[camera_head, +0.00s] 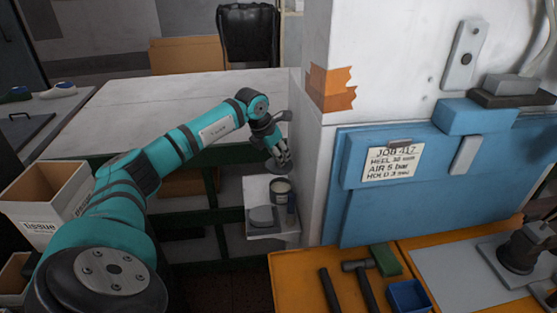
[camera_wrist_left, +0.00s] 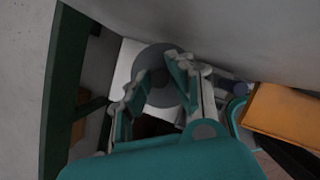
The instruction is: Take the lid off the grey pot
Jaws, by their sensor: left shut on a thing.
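The grey pot (camera_head: 281,186) stands on a small white shelf (camera_head: 257,191) beside the wall pillar. My left gripper (camera_head: 280,157) is above the pot, shut on the grey lid (camera_head: 277,166), which is held apart from the pot. In the left wrist view the round lid (camera_wrist_left: 158,57) is between and beyond the fingertips of the gripper (camera_wrist_left: 162,74) and hides what lies under it. My right gripper is not in view.
A low grey round thing (camera_head: 262,215) and a small dark cylinder (camera_head: 291,202) share the shelf. The white pillar (camera_head: 312,150) stands close on the right. A long pale table (camera_head: 130,105) lies behind my arm. An orange bench (camera_head: 300,277) holds hammers and a blue tray (camera_head: 408,295).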

